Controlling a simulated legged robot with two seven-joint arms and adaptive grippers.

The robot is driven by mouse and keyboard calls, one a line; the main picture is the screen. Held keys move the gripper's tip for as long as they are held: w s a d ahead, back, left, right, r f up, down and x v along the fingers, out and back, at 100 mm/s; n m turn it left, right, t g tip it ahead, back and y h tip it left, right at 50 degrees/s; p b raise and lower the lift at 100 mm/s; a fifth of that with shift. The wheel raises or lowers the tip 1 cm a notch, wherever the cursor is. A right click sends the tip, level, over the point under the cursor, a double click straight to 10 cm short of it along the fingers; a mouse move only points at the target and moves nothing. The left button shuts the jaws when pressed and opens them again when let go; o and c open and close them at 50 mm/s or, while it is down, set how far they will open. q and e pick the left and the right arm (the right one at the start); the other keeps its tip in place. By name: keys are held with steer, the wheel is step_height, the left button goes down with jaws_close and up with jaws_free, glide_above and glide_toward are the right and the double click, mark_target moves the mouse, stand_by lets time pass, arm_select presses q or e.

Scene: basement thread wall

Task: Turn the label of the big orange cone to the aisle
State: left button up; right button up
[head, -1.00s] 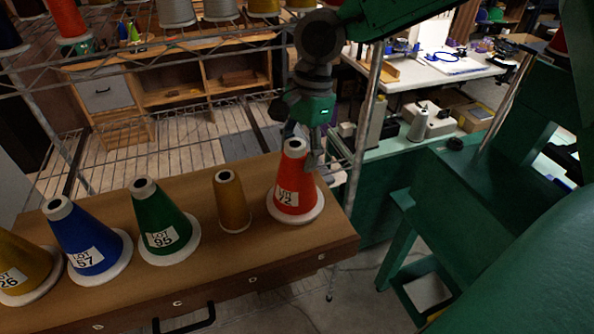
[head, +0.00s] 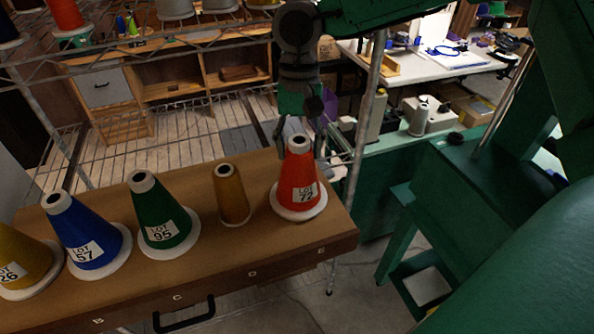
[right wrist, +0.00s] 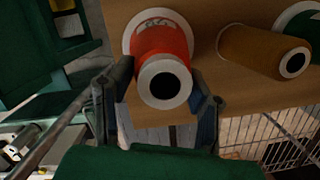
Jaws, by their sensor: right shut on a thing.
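The big orange cone (head: 297,180), with a white base, stands upright at the right end of the wooden shelf (head: 225,250), by the letter E. Its white LOT 72 label (head: 305,193) faces the front edge, slightly right of the cone's middle in the head view. My right gripper (head: 299,143) is shut on the cone's upper part, reaching from behind. In the right wrist view its fingers (right wrist: 160,88) lie on either side of the orange cone (right wrist: 165,45), and part of the label shows at the far side. My left gripper is not in view.
A small brown cone (head: 231,196) stands just left of the orange one. Green (head: 160,215), blue (head: 88,235) and yellow (head: 22,265) cones follow further left. A metal rack post (head: 364,115) rises close behind, to the right.

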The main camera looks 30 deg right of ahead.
steer(key=shift+f, duration=0.2)
steer(key=o, duration=1.2)
steer(key=shift+a, duration=0.1)
steer(key=shift+c, duration=0.2)
steer(key=v, duration=1.2)
steer(key=shift+f, duration=0.1)
